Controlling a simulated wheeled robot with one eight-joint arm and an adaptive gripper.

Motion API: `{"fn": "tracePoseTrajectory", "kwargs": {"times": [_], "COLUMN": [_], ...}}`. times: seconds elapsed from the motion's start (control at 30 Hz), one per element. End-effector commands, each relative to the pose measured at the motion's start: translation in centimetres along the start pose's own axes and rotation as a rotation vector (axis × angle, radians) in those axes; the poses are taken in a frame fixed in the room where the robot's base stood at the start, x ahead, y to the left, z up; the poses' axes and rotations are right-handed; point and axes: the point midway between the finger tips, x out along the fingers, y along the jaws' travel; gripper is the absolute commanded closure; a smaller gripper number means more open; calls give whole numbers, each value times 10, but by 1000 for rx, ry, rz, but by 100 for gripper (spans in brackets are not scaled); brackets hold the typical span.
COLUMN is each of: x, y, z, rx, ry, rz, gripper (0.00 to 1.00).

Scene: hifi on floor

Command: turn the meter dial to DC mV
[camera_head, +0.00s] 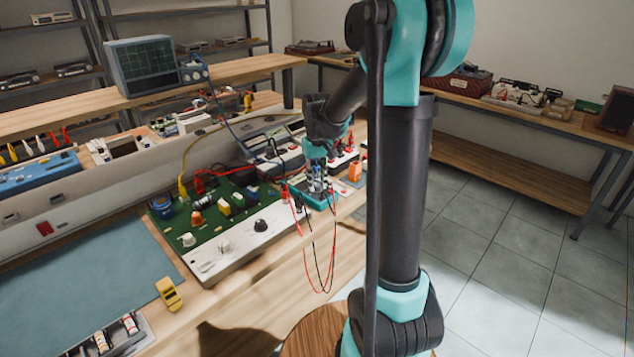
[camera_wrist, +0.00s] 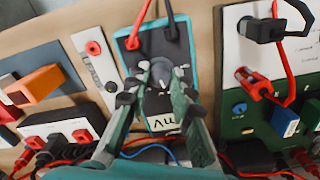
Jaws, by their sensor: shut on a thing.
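The teal multimeter (camera_head: 322,203) lies on the bench beside the green circuit board, under my gripper (camera_head: 317,178). In the wrist view the meter (camera_wrist: 128,62) has a red and a black lead plugged in at its top. Its round grey dial (camera_wrist: 161,69) sits between the fingertips of my gripper (camera_wrist: 163,76), which is shut on it. The fingers hide the dial's sides, and I cannot read its pointer. The white display (camera_wrist: 164,122) shows large dark characters, upside down, that look like "mV".
A green circuit board (camera_head: 238,207) with a white front panel stands left of the meter. Red and black leads (camera_head: 318,270) hang over the bench's front edge. An orange block (camera_wrist: 36,84) and red-socketed boxes are close beside the meter. A blue mat (camera_head: 95,270) is clear.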

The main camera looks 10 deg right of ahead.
Motion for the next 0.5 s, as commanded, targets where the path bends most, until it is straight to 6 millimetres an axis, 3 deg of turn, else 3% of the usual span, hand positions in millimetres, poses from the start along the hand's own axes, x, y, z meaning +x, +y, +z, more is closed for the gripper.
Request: {"fn": "tracePoseTrajectory", "kwargs": {"times": [0.5], "x": [0], "y": [0], "z": [0], "rx": [147], "ry": [0], "rz": [0], "gripper": [100]}}
